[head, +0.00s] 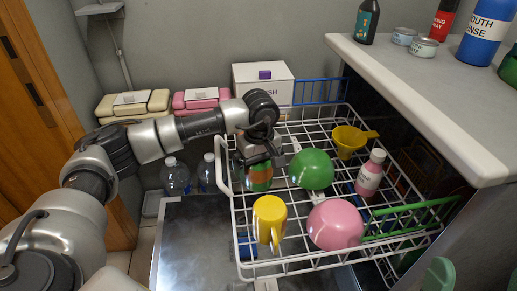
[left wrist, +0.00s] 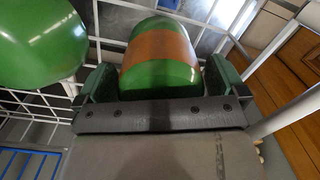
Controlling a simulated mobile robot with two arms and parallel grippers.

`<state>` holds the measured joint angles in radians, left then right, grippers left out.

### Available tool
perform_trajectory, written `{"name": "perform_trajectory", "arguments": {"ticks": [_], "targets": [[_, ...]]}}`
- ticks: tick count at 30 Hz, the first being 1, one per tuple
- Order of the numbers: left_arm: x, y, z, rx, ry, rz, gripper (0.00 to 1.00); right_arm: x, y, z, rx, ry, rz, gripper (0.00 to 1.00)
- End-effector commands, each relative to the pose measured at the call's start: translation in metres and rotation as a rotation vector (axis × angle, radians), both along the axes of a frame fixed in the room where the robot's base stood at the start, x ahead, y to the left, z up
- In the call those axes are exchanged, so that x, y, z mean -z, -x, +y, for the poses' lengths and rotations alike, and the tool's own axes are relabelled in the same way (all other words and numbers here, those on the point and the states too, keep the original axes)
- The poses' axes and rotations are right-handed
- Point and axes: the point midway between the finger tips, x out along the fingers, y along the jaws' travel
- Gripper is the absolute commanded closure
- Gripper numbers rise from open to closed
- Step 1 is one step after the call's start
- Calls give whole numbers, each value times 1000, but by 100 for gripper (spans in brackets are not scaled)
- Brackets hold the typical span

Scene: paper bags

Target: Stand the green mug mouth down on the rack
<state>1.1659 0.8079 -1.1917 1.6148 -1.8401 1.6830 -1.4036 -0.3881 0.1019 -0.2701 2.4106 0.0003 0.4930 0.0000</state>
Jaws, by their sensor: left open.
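The green mug (head: 259,178) has an orange band and is at the left side of the white wire rack (head: 297,268), partly hidden under my left gripper (head: 260,160). In the left wrist view the mug (left wrist: 160,55) lies between the two fingers of the left gripper (left wrist: 158,85). The fingers are open on either side of it. I cannot tell whether they touch it. The mug's mouth and handle are not clearly seen, so I cannot tell which way its mouth faces. My right gripper does not show.
The rack also holds a green bowl (head: 311,169), a yellow mug (head: 269,221), a pink bowl (head: 335,225), a pink bottle (head: 370,174) and a yellow ladle-like item (head: 349,141). A counter (head: 430,95) with bottles and tins overhangs at right. Water bottles (head: 175,178) stand left.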

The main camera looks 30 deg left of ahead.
Motion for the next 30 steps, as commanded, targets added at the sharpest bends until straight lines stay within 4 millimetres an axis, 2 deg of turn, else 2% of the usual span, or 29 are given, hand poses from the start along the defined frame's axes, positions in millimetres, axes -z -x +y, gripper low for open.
{"name": "perform_trajectory", "arguments": {"ticks": [5, 9, 15, 21, 28, 30], "targets": [[-31, -1, 0, 0, 0, -4, 0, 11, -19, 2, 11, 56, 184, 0], [-57, -2, -1, 1, 1, -4, 0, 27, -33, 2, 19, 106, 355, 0], [-86, -2, -1, 1, 1, -4, 0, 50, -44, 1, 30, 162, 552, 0], [-99, -2, -1, 0, 0, -2, 0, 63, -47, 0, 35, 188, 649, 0], [-103, -2, -1, 0, 0, -2, 0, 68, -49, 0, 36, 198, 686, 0], [-111, -2, -1, 0, 0, -2, 0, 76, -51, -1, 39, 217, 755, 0]]}}
